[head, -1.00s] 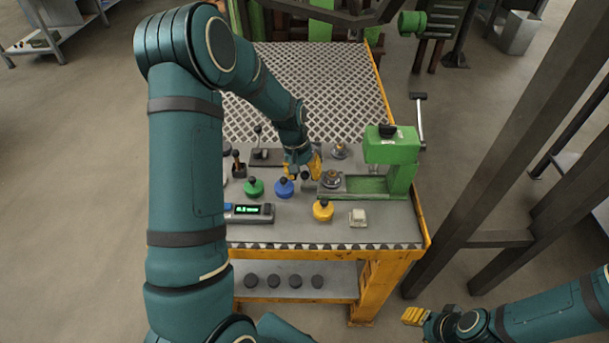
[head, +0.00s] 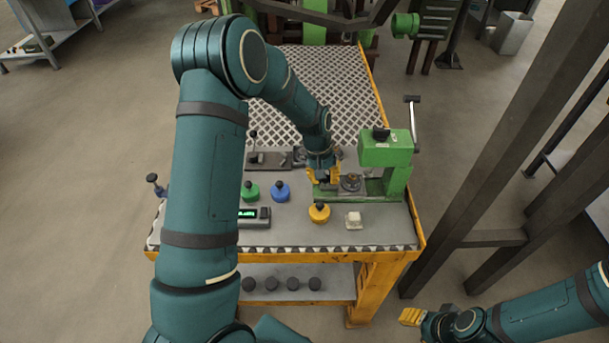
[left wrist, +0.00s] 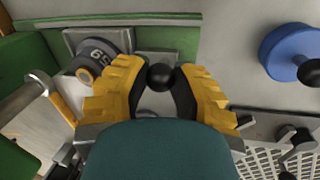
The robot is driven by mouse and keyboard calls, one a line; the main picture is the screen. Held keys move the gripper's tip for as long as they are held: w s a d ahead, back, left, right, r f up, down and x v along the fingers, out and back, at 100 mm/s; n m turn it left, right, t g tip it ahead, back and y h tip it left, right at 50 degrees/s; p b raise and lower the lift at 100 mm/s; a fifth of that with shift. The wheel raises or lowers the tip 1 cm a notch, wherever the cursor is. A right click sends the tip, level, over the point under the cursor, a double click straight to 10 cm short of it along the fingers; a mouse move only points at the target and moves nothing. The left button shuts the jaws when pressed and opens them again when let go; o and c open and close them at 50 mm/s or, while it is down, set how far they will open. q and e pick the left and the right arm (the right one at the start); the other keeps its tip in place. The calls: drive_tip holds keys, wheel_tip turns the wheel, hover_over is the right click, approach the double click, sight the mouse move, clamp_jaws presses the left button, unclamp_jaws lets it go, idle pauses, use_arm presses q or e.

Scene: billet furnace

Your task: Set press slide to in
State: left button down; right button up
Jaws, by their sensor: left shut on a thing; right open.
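The green press (head: 387,150) stands at the right of the bench, with a lever at its back. Its slide carries a grey metal disc piece (head: 351,182) along the green base rail, left of the press head. The disc piece also shows in the left wrist view (left wrist: 96,61). My left gripper (head: 323,177) is shut on the black slide knob (left wrist: 160,76), just left of the disc piece. The knob shows between the yellow fingers in the left wrist view. My right gripper (head: 411,316) is open and empty, off the bench at the lower right.
Green (head: 250,191), blue (head: 281,191) and yellow (head: 319,212) knobbed pieces stand in front and to the left. A whitish block (head: 353,220) and a lit display box (head: 255,216) lie near the front edge. The perforated bench top (head: 345,90) behind is clear.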

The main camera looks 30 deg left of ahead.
sight(342, 182)
use_arm(q)
drive_tip(key=w+d, duration=0.1)
drive_tip(key=d, duration=0.1)
drive_tip(key=w+d, duration=0.1)
drive_tip(key=shift+w+d, duration=0.15)
drive_tip(key=shift+d, duration=0.25)
drive_tip(key=c, duration=1.2)
unclamp_jaws()
drive_tip(key=shift+d, duration=0.1)
drive_tip(key=shift+o, duration=1)
drive_tip(key=shift+w, duration=0.1)
